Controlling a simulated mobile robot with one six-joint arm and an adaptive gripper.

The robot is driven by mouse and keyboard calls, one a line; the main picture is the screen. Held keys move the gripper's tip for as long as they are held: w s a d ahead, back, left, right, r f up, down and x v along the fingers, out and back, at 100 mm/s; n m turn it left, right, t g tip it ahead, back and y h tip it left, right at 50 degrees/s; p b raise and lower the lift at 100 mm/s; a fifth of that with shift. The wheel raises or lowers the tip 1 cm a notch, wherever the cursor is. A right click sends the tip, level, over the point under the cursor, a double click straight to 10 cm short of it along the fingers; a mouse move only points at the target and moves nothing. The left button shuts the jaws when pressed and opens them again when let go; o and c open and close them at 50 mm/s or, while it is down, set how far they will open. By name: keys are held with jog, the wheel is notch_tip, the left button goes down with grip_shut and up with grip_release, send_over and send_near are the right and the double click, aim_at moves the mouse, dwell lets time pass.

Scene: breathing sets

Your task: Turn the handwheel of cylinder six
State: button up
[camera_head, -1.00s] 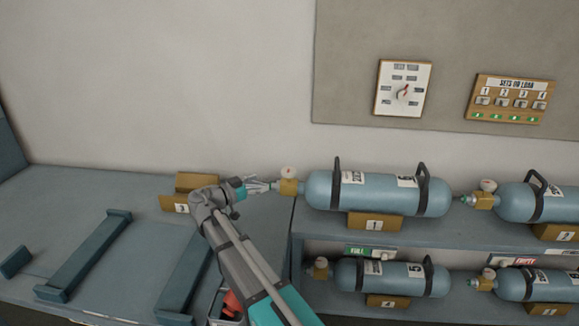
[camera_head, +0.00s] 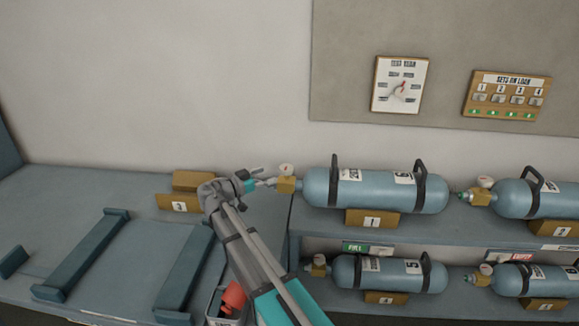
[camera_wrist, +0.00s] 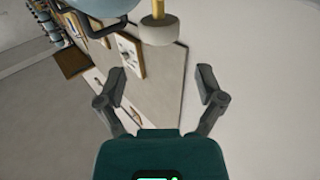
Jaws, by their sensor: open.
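A blue-grey cylinder (camera_head: 375,190) lies on the upper shelf in a cradle marked 1. Its own label is too small to read surely, so I cannot tell whether it is cylinder six. A brass valve (camera_head: 287,185) with a pale round gauge (camera_head: 286,169) is at its left end. My gripper (camera_head: 262,181) is open at the left of this valve; touching or apart is unclear. In the wrist view my fingers (camera_wrist: 161,78) are spread and empty, with a pale round part (camera_wrist: 159,31) on a brass stem beyond them. I cannot make out the handwheel.
More cylinders lie at upper right (camera_head: 530,199) and on the lower shelf (camera_head: 390,273). A bin with a red item (camera_head: 233,297) is near my arm. A dial board (camera_head: 400,84) hangs on the wall.

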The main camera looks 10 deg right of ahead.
aim_at(291, 165)
jog(key=x, duration=0.9)
jog(key=shift+w+d, duration=0.2)
jog(key=shift+d, duration=0.15)
jog(key=shift+c, duration=0.3)
jog(key=c, duration=0.9)
